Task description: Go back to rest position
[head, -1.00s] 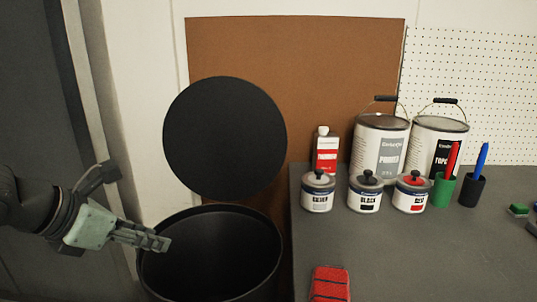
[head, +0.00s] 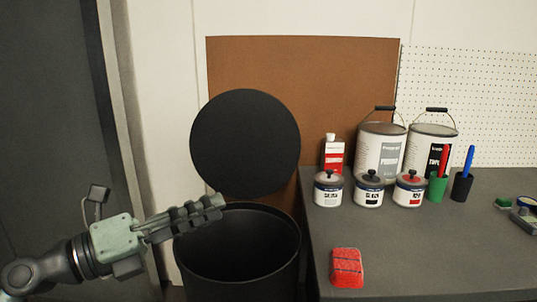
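My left gripper (head: 218,202) is on the left of the head view, in front of the open black bin (head: 238,268), with its fingertips overlapping the bin's back left rim in the picture. Its fingers lie close together and nothing shows between them. I cannot tell the exact distance from fingers to rim. My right gripper is not in the head view.
The bin's round black lid (head: 245,142) stands raised behind it. The grey table (head: 430,262) on the right bears a red block (head: 347,268), small paint cans (head: 328,189), large pails (head: 381,152) and pen cups (head: 437,188). The table's front middle is clear.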

